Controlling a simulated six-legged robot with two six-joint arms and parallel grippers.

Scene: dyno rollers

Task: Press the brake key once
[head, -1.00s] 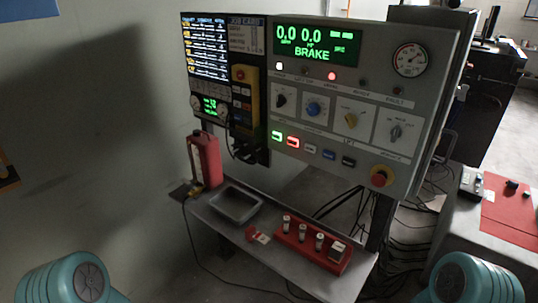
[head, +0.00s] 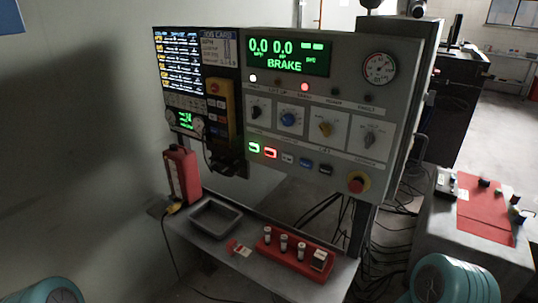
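The grey control panel (head: 215,127) stands ahead of me. Its green display (head: 287,52) reads zeros and the word BRAKE. Below the dials is a slanted row of small keys: a lit green key (head: 254,148), a lit red key (head: 270,153), a grey key (head: 288,158), a blue key (head: 306,163) and a black key (head: 325,169). Their lettering is too small to read, so I cannot tell which is the brake key. Neither gripper is in view; only teal parts of my arms show at the bottom corners.
A red emergency button (head: 357,185) sits at the panel's lower right. A yellow pendant (head: 218,100) hangs at its left. The shelf below holds a grey tray (head: 215,217), a red holder (head: 294,256) and a red bottle (head: 182,172). Cables hang underneath; a bench (head: 425,235) stands right.

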